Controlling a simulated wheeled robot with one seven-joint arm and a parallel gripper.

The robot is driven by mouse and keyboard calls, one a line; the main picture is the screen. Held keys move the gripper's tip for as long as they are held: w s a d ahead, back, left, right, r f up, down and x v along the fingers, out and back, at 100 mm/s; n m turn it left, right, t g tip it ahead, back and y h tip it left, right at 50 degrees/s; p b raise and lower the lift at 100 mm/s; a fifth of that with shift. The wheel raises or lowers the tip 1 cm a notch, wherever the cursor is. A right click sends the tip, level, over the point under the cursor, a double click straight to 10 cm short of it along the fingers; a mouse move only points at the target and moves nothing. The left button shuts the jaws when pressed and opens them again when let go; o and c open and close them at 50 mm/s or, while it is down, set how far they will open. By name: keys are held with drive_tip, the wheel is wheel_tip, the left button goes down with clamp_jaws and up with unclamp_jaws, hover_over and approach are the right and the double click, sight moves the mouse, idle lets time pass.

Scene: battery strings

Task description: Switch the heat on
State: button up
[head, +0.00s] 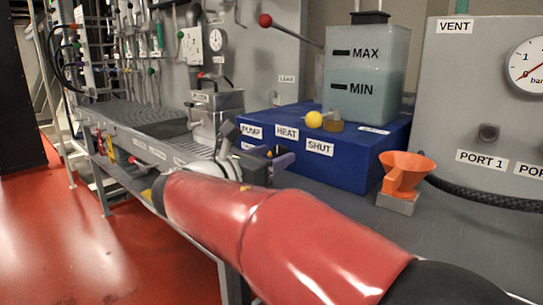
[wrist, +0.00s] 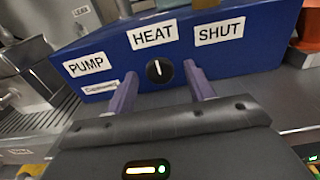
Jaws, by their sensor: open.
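A blue box (head: 345,160) stands on the bench and bears the labels PUMP, HEAT and SHUT. In the wrist view, a round black knob (wrist: 159,71) with a white pointer line sits on the front face of the box (wrist: 270,38), below the HEAT label (wrist: 153,35). The pointer is close to vertical. My gripper (wrist: 160,80) is open, with one purple finger on each side of the knob; I cannot tell whether they touch it. In the head view, my gripper (head: 268,160) is in front of the box, and the knob is hidden.
A translucent tank (head: 365,70) marked MAX and MIN stands on the box, near a yellow ball (head: 314,119). An orange funnel (head: 405,172) stands to the right, before a grey panel (head: 475,110) with a gauge and black hose. A metal container (head: 216,115) stands to the left.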

drive_tip(key=shift+w+d, duration=0.1)
drive_tip(key=c, duration=0.9)
drive_tip(key=shift+c, duration=0.2)
drive_tip(key=m+b, duration=0.1)
drive_tip(key=m, duration=0.1)
drive_tip(key=m+b, duration=0.2)
drive_tip(key=m, duration=0.1)
drive_tip(key=shift+f+m, duration=0.2)
drive_tip(key=shift+m, duration=0.1)
drive_tip(key=m+b, duration=0.2)
drive_tip(key=m, duration=0.1)
drive_tip(key=shift+b, duration=0.3)
drive_tip(key=shift+r+m+b, duration=0.1)
drive_tip(key=shift+m+b, duration=0.85)
drive_tip(key=shift+m, duration=0.65)
